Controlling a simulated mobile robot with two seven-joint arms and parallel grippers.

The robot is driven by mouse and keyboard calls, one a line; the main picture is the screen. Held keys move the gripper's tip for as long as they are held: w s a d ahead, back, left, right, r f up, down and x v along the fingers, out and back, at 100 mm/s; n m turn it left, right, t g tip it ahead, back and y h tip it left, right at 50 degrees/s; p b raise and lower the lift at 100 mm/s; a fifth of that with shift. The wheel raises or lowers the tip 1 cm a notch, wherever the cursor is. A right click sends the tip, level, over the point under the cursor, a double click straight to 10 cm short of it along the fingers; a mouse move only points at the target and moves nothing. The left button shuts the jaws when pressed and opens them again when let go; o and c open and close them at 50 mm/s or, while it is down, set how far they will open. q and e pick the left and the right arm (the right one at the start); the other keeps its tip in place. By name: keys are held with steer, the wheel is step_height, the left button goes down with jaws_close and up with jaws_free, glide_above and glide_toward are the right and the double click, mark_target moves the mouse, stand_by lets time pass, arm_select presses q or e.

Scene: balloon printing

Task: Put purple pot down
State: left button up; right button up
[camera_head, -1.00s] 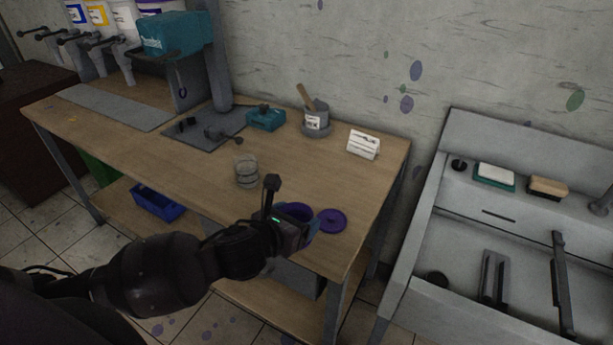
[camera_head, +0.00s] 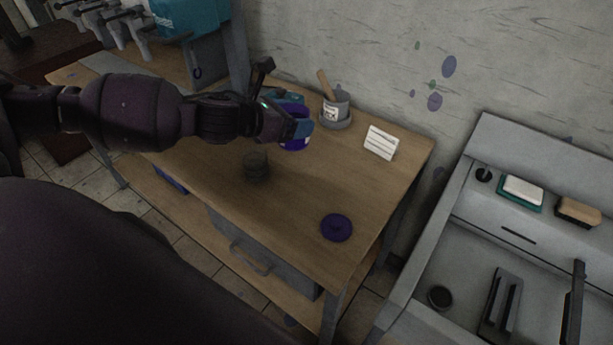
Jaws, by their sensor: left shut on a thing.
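The purple pot (camera_head: 296,141) is in my left gripper (camera_head: 291,124), over the back middle part of the wooden table (camera_head: 300,203). The gripper is shut on the pot and hides much of it. I cannot tell whether the pot touches the tabletop. A round purple lid (camera_head: 336,227) lies flat near the table's front right corner, apart from the pot. My right gripper is not in view.
A grey container with a wooden-handled tool (camera_head: 336,108) stands just right of the gripper. A white card (camera_head: 380,142) is further right. A sink (camera_head: 450,248) is at the right. The tabletop between jar, lid and card is clear.

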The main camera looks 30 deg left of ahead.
arm_select(q)
step_height(320, 180, down, 15)
steer(key=shift+f+b, duration=0.2)
steer(key=shift+b, duration=0.35)
step_height(320, 180, down, 3)
steer(key=shift+f, duration=0.25)
steer(key=shift+f, duration=0.1)
